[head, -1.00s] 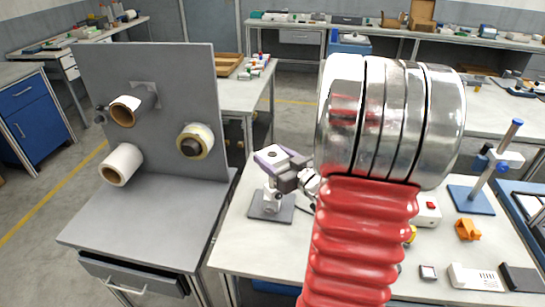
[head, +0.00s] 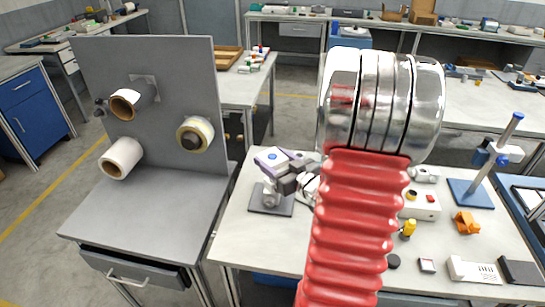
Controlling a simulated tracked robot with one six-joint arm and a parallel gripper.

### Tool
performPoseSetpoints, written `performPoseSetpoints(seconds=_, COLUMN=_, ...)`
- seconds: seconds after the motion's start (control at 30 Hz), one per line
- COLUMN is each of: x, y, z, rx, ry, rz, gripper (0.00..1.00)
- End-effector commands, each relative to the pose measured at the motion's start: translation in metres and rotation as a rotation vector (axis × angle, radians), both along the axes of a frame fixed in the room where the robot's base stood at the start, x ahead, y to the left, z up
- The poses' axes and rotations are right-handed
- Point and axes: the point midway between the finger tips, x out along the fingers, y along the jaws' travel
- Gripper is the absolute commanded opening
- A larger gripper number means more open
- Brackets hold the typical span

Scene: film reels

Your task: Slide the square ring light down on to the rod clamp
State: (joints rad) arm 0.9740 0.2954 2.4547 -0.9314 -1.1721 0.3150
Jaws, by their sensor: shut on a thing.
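My gripper (head: 292,177), dark grey, shows small in the head view, left of my red and chrome arm. It is shut on a pale square piece with a grey-violet edge, which I take to be the square ring light (head: 291,155). A blue dot shows in the middle of the pale top. Below is a silver upright on a dark grey base plate (head: 262,207), apparently the rod clamp (head: 270,195). The light is at the upright's top; whether it is around or above it, and touching or apart, I cannot tell. The fingertips are too small to make out.
A grey panel (head: 90,75) with reels on pegs stands on a bench at left. My arm hides the bench's middle.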

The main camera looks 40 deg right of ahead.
Motion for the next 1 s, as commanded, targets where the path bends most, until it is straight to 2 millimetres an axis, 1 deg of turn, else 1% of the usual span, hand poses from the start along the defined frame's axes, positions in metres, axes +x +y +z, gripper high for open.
performPoseSetpoints(seconds=0.4, x=0.000, y=0.000, z=-0.014, rx=0.000, ry=0.000, rz=0.000, gripper=0.29)
performPoseSetpoints(seconds=0.77, x=0.000, y=0.000, z=-0.015, rx=-0.001, ry=0.000, rz=0.000, gripper=0.29)
performPoseSetpoints(seconds=1.0, x=0.000, y=0.000, z=-0.021, rx=0.001, ry=0.001, rz=0.001, gripper=0.29)
